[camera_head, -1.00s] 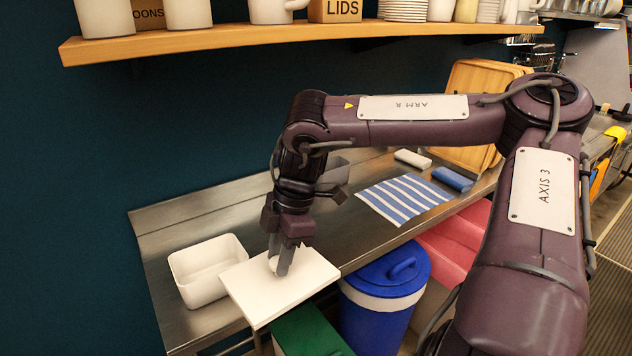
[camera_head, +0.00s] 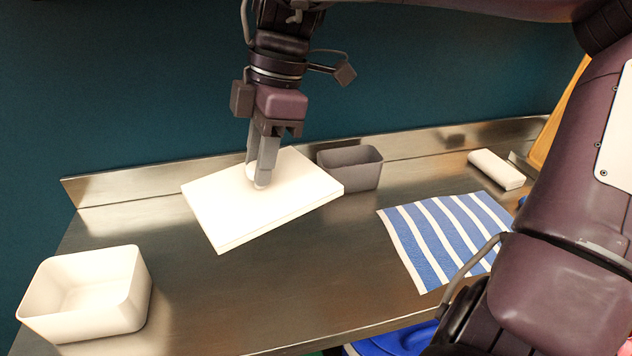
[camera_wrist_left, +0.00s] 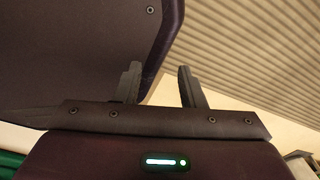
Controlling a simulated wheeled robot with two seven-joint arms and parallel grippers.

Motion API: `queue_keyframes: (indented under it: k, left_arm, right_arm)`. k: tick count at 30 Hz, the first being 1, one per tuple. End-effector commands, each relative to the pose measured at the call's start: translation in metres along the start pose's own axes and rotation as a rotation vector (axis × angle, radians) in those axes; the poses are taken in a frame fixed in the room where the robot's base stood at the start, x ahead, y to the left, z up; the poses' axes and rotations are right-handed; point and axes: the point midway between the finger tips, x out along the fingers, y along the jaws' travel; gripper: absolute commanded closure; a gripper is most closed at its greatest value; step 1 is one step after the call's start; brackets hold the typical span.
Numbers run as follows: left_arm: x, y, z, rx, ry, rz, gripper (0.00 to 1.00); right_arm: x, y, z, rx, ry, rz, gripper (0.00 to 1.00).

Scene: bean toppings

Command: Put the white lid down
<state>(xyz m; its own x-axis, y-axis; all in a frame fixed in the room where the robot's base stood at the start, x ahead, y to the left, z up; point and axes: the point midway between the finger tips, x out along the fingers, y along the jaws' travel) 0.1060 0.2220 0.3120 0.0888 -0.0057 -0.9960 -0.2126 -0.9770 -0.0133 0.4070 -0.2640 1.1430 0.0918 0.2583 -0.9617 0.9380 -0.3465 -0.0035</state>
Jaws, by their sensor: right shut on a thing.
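The white lid (camera_head: 232,205) is a flat rectangular slab with a small knob, seen in the head view above the steel counter. My right gripper (camera_head: 262,182) is shut on the lid's knob and holds the lid slightly tilted. I cannot tell whether any edge of the lid touches the counter. An open white container (camera_head: 85,325) stands on the counter at the lower left, apart from the lid. In the left wrist view my left gripper (camera_wrist_left: 160,85) has its two fingers apart with nothing between them.
A grey container (camera_head: 350,172) stands just right of the lid, by the wall. A blue and white striped cloth (camera_head: 430,240) and a white block (camera_head: 496,170) lie further right. The steel counter (camera_head: 240,300) is bare in front of the lid.

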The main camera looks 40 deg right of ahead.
Motion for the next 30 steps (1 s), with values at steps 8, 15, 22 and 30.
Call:
queue_keyframes:
  k: [8,15,22,30]
  left_arm:
    - [0.006,-0.01,0.002,-0.002,-0.001,-0.013,0.64]
    - [0.007,-0.015,0.002,-0.002,-0.001,-0.019,0.64]
    - [0.008,-0.01,0.001,0.001,0.0,-0.012,0.64]
    - [0.009,-0.003,-0.001,0.003,0.002,-0.004,0.64]
  right_arm:
    - [0.044,-0.003,0.011,-0.002,0.0,-0.007,0.93]
    - [0.106,-0.003,0.028,-0.001,0.0,-0.006,0.93]
    - [0.146,-0.002,0.039,-0.001,0.0,-0.003,0.93]
    - [0.175,-0.003,0.047,-0.001,-0.001,-0.005,0.93]
